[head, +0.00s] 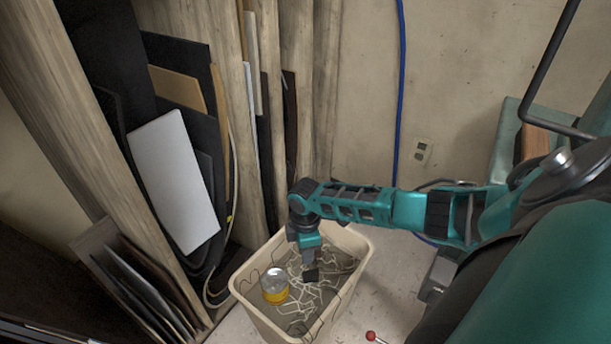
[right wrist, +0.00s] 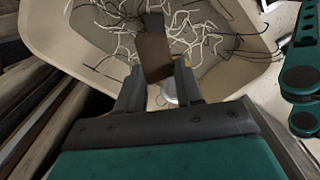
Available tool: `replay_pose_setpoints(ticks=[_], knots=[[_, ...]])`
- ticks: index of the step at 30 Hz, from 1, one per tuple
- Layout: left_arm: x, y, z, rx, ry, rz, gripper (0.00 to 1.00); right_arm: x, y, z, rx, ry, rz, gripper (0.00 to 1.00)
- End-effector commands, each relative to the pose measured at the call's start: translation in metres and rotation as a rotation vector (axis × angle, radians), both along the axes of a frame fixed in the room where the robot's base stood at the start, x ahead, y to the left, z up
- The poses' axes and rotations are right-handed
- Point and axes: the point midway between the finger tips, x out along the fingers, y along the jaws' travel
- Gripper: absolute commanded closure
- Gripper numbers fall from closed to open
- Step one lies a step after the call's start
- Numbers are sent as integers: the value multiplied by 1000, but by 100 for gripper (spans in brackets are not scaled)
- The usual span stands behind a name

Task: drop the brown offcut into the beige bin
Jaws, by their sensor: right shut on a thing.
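The beige bin (head: 258,314) stands on the floor in the lower middle of the head view, with its open top facing up. Its inner wall fills the upper part of the right wrist view (right wrist: 52,35). My right gripper (head: 310,260) points down over the bin's opening. It is shut on the brown offcut (right wrist: 154,56), a small flat piece that sticks out past the fingertips. In the head view the offcut is a small dark patch (head: 311,275) below the fingers. My left gripper is not in view.
Inside the bin lie tangled pale and dark strands and a yellow can (head: 274,286) with a silver top. Boards and sheets, one of them a white panel (head: 173,178), lean in a wooden rack on the left. A red-tipped item (head: 371,336) is near the bin's right.

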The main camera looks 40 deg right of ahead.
Motion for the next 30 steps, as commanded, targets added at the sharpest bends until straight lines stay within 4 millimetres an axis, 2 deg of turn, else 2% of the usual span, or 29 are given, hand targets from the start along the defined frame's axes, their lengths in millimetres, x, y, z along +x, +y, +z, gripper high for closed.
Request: replay_pose_setpoints(ticks=[6,7,15,24,26,30], knots=[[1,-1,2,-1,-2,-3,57,0,0,1,0,-1,0,93],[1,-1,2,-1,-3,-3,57,0,0,1,0,-1,0,61],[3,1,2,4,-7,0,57,0,0,1,0,-1,-1,35],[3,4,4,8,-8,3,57,0,0,4,0,-1,0,34],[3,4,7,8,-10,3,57,1,0,10,0,-1,0,34],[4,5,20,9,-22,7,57,1,-1,35,-1,-2,-1,34]])
